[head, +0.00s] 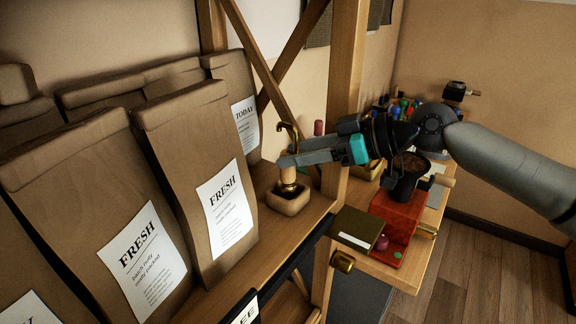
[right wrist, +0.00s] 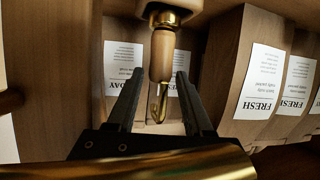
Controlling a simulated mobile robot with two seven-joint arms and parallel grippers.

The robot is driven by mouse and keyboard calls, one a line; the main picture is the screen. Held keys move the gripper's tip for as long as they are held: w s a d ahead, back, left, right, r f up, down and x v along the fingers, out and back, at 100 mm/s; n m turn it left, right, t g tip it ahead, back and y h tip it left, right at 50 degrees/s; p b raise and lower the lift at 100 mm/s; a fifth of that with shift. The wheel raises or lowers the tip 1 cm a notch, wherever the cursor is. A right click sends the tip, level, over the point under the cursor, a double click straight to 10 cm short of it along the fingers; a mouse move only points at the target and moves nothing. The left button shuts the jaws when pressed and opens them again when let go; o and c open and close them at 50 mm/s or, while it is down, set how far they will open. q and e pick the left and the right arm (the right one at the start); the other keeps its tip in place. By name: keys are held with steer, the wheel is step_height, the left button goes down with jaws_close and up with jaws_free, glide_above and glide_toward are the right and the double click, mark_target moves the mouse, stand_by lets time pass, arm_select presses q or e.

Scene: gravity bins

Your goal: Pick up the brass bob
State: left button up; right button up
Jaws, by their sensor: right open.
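The brass bob (head: 289,176) stands upright on the shelf in a small tan holder (head: 288,203), beside the front paper bag. It has a pale wooden-looking middle and a brass hook on top. In the right wrist view the bob (right wrist: 162,58) points its hook down the picture, between my two fingers. My right gripper (head: 284,161) reaches in from the right at the height of the bob's upper body and covers part of it. In the right wrist view my right gripper (right wrist: 160,75) is open, with gaps on both sides of the bob. My left gripper is out of view.
Tall brown paper bags (head: 200,170) stand close on the left. On the lower bench at right are a red box (head: 399,222), a dark cup (head: 406,180) and a dark green block (head: 358,228).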

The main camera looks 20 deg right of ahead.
steer(key=shift+a, duration=0.1)
jaws_close()
stand_by(0.4)
stand_by(1.0)
